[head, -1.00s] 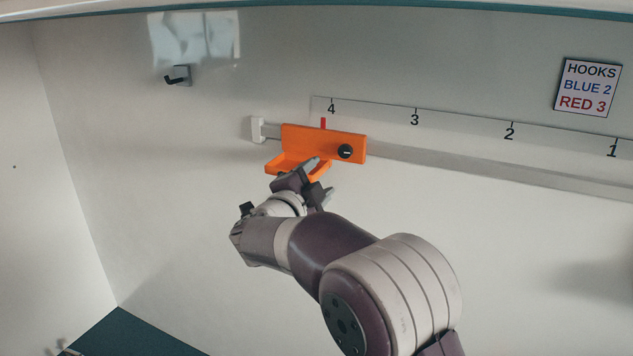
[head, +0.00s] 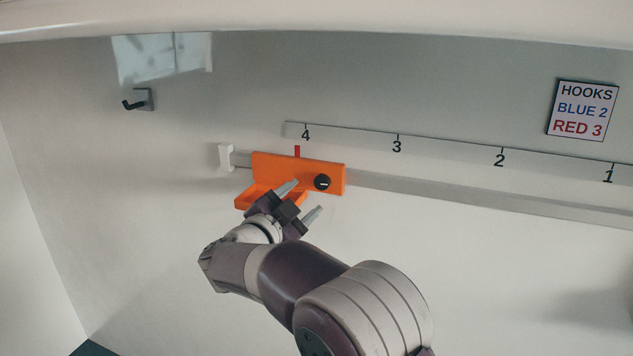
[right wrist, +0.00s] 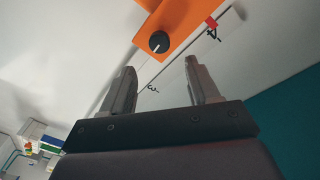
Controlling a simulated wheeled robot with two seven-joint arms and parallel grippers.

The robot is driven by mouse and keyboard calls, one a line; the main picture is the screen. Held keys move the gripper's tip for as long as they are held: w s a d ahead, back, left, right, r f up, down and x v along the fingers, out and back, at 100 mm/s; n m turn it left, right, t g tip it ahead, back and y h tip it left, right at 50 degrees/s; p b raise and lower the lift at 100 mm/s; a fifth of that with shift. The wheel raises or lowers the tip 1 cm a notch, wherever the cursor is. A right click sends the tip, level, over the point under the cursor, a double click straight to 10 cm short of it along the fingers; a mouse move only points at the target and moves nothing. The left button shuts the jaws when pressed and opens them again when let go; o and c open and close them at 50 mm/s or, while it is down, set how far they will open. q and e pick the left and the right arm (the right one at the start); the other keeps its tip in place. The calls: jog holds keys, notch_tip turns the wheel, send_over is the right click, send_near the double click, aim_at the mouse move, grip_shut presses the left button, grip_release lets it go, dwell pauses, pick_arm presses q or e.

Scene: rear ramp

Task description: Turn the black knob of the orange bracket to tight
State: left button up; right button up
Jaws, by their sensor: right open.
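The orange bracket (head: 298,165) sits on the grey rail near mark 4, with its red pointer (head: 297,151) just below that mark. Its round black knob (head: 322,182) with a white line is on the right part of its face. My right gripper (head: 304,197) is open and empty, just below and left of the knob, in front of the bracket's lower shelf. In the right wrist view the knob (right wrist: 159,42) shows beyond the two fingers (right wrist: 163,82), apart from them. The shelf is partly hidden by the gripper. My left gripper is not in view.
The grey rail (head: 450,197) runs right along the wall, under a scale strip (head: 450,143) numbered 4 to 1. A white end stop (head: 225,157) is left of the bracket. A dark hook (head: 139,100) and a sign (head: 582,109) are higher up. The wall below the rail is clear.

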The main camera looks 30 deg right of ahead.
aim_at(320, 184)
jog(key=x, duration=0.3)
jog(key=p+x, duration=0.1)
jog(key=x, duration=0.3)
jog(key=shift+w+a+f, duration=0.15)
jog(key=shift+f, duration=0.05)
jog(key=shift+d+r, duration=0.15)
jog(key=shift+d, duration=0.15)
jog(key=shift+w+d, duration=0.2)
jog(key=shift+w, duration=0.1)
jog(key=c, duration=1)
jog(key=shift+f+b, duration=0.3)
jog(key=shift+r+m, duration=0.1)
jog(key=shift+m, duration=0.4)
jog(key=shift+r, duration=0.1)
jog(key=o, duration=1)
jog(key=shift+s+a, duration=0.1)
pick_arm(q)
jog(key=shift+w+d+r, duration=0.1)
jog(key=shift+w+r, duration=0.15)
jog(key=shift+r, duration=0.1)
